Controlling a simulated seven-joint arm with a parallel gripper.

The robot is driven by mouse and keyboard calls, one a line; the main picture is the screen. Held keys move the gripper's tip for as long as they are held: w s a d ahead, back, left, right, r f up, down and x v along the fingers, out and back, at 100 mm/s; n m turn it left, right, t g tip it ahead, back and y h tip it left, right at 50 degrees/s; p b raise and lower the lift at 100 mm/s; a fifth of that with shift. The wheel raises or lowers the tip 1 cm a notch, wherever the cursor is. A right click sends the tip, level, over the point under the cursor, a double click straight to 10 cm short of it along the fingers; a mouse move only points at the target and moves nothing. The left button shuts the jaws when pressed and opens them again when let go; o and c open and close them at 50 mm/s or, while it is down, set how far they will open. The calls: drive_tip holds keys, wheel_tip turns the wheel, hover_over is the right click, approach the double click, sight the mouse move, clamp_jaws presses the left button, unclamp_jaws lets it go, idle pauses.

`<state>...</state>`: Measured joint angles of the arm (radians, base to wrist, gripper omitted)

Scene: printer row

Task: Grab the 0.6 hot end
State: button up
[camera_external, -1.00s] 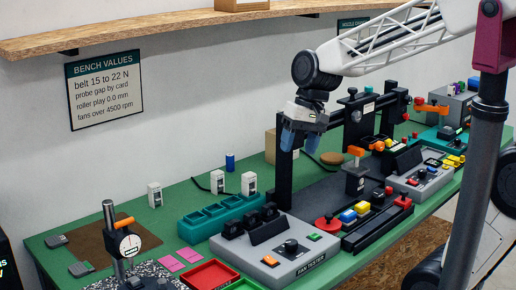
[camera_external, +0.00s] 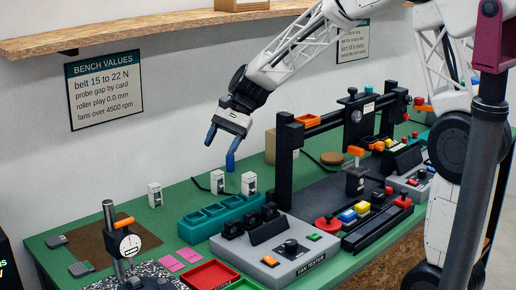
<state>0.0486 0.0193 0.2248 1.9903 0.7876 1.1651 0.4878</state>
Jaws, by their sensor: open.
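No part in view carries a readable 0.6 mark, so I cannot tell which thing is the 0.6 hot end. Three small white upright blocks with dark fronts stand on the green bench: a left one (camera_external: 155,195), a middle one (camera_external: 217,182) and a right one (camera_external: 249,184). My gripper (camera_external: 220,150) is open and empty, in the air above and behind the middle block in the picture. Its right finger overlaps a small blue cylinder (camera_external: 230,164); I cannot tell whether they touch.
A teal compartment tray (camera_external: 189,230), a fan tester (camera_external: 300,265) and a red tray (camera_external: 211,275) lie in front. A black frame (camera_external: 284,165) with an orange piece on its bar stands right of my gripper. A dial gauge (camera_external: 130,245) stands front left.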

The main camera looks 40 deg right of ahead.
drive_tip(key=w+a+f+m+y, duration=0.1)
drive_tip(key=w+f+m+y, duration=0.3)
drive_tip(key=w, duration=0.6)
drive_tip(key=m+t+y, duration=0.1)
drive_tip(key=m+t, duration=0.1)
drive_tip(key=m, duration=0.2)
approach(157, 184)
drive_tip(key=x, duration=0.3)
drive_tip(key=shift+w+a, duration=0.15)
drive_tip(key=shift+w, duration=0.1)
drive_tip(key=shift+a, duration=0.1)
drive_tip(key=shift+x, duration=1.2)
drive_tip(key=shift+a+f, duration=0.1)
drive_tip(key=shift+x, duration=2.5)
drive_tip(key=shift+s, duration=0.1)
drive_tip(key=shift+c, duration=0.4)
drive_tip(key=c, duration=0.9)
